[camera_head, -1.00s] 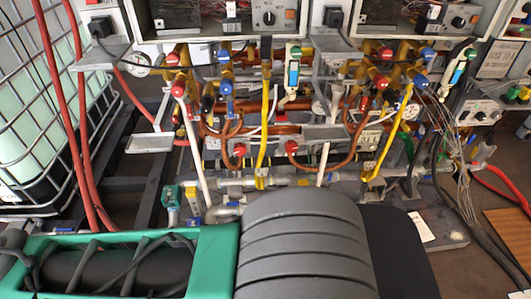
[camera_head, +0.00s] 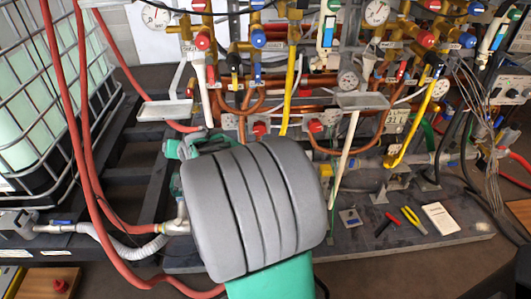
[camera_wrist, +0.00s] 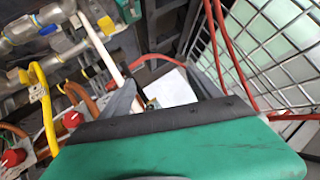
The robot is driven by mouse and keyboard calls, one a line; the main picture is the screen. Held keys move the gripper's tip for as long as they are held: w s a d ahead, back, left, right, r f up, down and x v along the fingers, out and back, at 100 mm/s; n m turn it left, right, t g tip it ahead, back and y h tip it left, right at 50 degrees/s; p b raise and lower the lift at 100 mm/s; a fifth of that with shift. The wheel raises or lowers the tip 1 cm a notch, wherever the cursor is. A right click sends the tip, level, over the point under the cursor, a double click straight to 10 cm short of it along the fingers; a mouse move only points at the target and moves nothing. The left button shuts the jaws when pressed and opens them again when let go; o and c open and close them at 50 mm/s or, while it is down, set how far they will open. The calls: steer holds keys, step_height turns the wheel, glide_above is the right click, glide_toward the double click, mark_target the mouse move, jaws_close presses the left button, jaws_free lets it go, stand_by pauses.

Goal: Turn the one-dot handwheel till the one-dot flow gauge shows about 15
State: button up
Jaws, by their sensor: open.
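Two red handwheels sit low on the pipework in the head view, a left one (camera_head: 260,129) and a right one (camera_head: 315,126). I cannot make out dots on either. Round white gauges show at the upper left (camera_head: 155,17), upper right (camera_head: 376,13) and mid right (camera_head: 348,80); their readings and any dot marks are too small to tell. In the wrist view my gripper (camera_wrist: 162,90) has its two grey fingers apart, with nothing held between them. Red knobs (camera_wrist: 72,119) show at the left of that view, apart from the fingers.
Red hoses (camera_head: 65,130) hang at the left beside a caged tank (camera_head: 35,95). Small trays (camera_head: 165,110) jut out before the pipes. Yellow-handled pliers (camera_head: 413,220) and a white card (camera_head: 440,217) lie on the lower board. My arm hides part of the lower pipework.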

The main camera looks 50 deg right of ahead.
steer(key=s+d+f+m+t+h+b, duration=0.1)
steer(key=d+f+m+h+b, duration=0.25)
steer(key=d+f, duration=0.65)
steer(key=m+h+b, duration=0.5)
steer(key=m+h, duration=0.1)
steer(key=m, duration=0.2)
glide_toward(261, 130)
steer(key=x, duration=0.2)
steer(key=shift+n, duration=0.25)
steer(key=b+x, duration=0.1)
steer(key=x, duration=0.5)
steer(key=shift+w+d+f, duration=0.1)
steer(key=shift+w+d, duration=0.15)
steer(key=shift+d, duration=0.05)
steer(key=shift+w+d, duration=0.2)
steer(key=c, duration=1.4)
